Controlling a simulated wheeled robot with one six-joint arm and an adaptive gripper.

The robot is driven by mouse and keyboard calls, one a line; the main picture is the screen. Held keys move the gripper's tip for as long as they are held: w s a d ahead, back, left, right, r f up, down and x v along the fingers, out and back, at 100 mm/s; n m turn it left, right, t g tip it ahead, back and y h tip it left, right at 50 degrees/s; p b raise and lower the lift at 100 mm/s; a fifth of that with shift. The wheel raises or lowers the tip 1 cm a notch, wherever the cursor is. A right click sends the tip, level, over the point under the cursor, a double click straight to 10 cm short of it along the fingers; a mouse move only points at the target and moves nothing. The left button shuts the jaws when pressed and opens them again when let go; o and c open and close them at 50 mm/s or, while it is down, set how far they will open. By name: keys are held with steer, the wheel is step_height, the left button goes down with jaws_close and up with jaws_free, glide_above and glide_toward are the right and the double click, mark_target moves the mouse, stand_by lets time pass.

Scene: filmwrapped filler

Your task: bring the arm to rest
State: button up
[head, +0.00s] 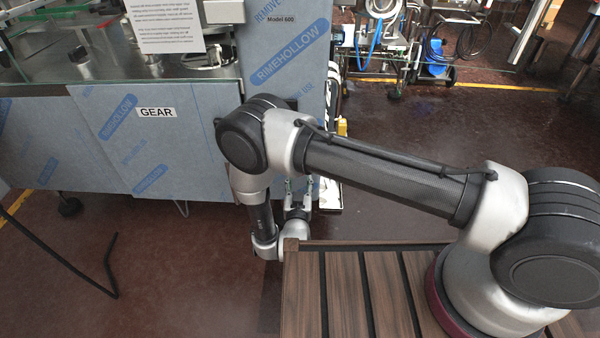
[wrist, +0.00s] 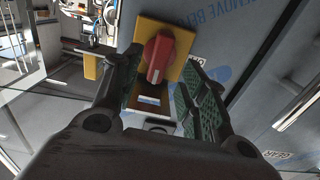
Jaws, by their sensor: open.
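My arm reaches left across the head view from its base on the slatted wooden deck and folds down at the elbow. My gripper (head: 297,190) hangs low beside the film-wrapped machine (head: 215,165), its fingers pointing up. In the wrist view my gripper (wrist: 160,95) is open, and nothing shows held between its green-padded fingers. A red rotary knob (wrist: 157,57) on a yellow plate (wrist: 178,38) shows beyond and between the fingers. I cannot tell how far it is from the fingertips.
The slatted wooden deck (head: 345,290) lies under my arm's base. A black bent rod (head: 110,265) stands over the dark red floor at left. A wheeled cart with blue hose (head: 375,45) stands at the back. Open floor (head: 400,125) lies behind my arm.

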steer(key=shift+s, duration=0.55)
